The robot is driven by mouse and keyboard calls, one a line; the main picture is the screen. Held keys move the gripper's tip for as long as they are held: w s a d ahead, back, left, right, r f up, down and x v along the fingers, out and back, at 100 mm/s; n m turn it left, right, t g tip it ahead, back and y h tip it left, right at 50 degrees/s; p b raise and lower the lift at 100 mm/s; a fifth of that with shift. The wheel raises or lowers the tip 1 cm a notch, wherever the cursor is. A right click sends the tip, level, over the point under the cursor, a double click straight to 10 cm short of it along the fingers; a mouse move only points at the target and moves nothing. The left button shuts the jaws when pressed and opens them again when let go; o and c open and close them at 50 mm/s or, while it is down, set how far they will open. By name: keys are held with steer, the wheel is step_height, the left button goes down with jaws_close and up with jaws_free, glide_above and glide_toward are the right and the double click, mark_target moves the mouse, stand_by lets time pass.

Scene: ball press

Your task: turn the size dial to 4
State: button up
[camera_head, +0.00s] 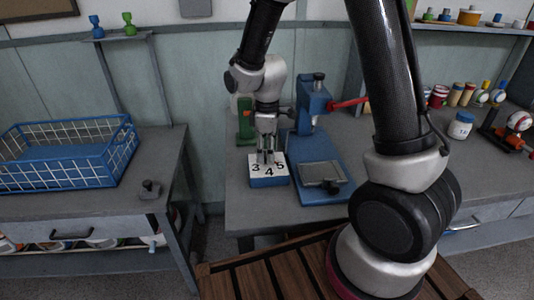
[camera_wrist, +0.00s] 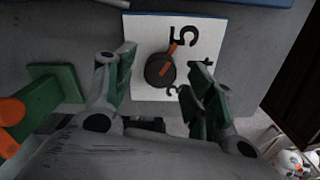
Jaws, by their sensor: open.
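The size dial is a dark round knob (camera_wrist: 159,71) with an orange pointer. It sits on a white plate (camera_wrist: 145,35) marked 3, 4 and 5. In the wrist view the pointer points towards the 5. In the head view the plate tops a blue block (camera_head: 269,182), and my gripper hides the knob. My gripper (camera_head: 267,157) points down over the plate. In the wrist view my gripper (camera_wrist: 158,70) is open, with one finger on each side of the knob. I see gaps between the fingers and the knob; their height over it is unclear.
A blue press (camera_head: 313,105) with a red lever (camera_head: 347,103) stands just right of the block. A green stand (camera_head: 246,118) is behind it. A blue wire basket (camera_head: 68,150) is on the left table. A white jar (camera_head: 461,125) stands on the right.

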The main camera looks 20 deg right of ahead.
steer(key=shift+f, duration=0.8)
steer(key=c, duration=1)
steer(key=shift+m, duration=0.4)
steer(key=m, duration=1)
steer(key=shift+m, duration=0.4)
